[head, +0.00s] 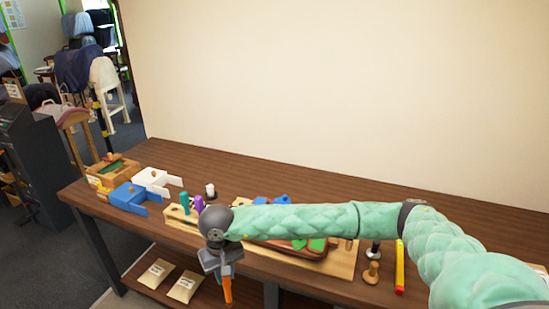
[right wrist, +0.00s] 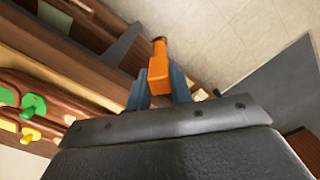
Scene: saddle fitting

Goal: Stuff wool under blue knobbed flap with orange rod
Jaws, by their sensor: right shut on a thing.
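My right gripper (head: 224,272) is shut on the orange rod (head: 227,290) and points down in front of the table's near edge. In the right wrist view, the orange rod (right wrist: 159,72) sits between the two fingers (right wrist: 158,90). Blue pieces (head: 281,199) show just above my right forearm, on the brown saddle piece; they may be the blue knobbed flap, but my arm hides much of it. No wool can be made out for certain. My left gripper is not in view.
A blue box (head: 128,195), a white box (head: 153,177) and a wooden box (head: 120,167) stand at the table's left. Teal and purple pegs stand in a wooden block (head: 178,213). A yellow stick (head: 400,268) lies at right. The table's back strip is clear.

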